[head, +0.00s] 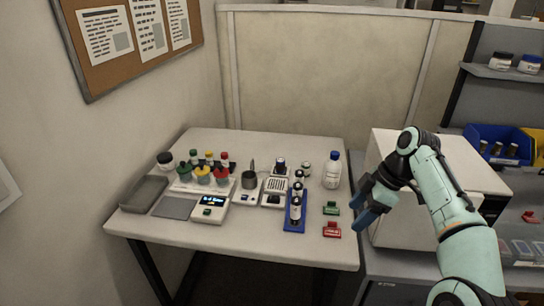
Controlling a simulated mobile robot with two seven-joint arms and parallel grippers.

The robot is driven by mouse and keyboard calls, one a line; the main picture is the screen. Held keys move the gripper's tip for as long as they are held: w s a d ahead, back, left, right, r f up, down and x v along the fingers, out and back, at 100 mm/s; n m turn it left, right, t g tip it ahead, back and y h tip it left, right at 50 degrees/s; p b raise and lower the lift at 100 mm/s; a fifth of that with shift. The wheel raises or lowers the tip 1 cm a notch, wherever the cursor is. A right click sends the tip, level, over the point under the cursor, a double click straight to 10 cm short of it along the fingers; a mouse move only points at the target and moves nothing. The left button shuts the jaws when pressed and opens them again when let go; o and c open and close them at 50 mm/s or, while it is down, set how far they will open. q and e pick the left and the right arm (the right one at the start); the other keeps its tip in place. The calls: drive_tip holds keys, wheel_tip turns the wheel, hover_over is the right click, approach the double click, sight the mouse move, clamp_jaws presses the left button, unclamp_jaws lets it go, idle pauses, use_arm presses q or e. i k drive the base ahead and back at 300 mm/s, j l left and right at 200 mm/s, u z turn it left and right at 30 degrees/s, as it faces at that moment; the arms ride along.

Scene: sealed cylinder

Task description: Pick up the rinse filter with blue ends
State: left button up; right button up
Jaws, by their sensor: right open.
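I cannot make out a filter with clearly blue ends at this size. Several small white cylinders with dark ends stand in a row in a blue rack (287,219) at the right part of the table; the color of their ends is too small to tell. My right gripper (364,208) has dark blue fingers and is open. It hangs at the table's right edge, to the right of the rack and apart from it, with nothing seen between its fingers. My left gripper is out of view.
A white bottle with a blue cap (332,171) stands behind the rack. Green (331,209) and red (332,230) clips lie right of it. A scale (210,208), a grey tray (144,193) and colored-cap bottles fill the left. A white box (388,235) stands beside the table.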

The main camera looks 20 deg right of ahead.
sight(280, 162)
drive_tip(key=i, duration=1.3)
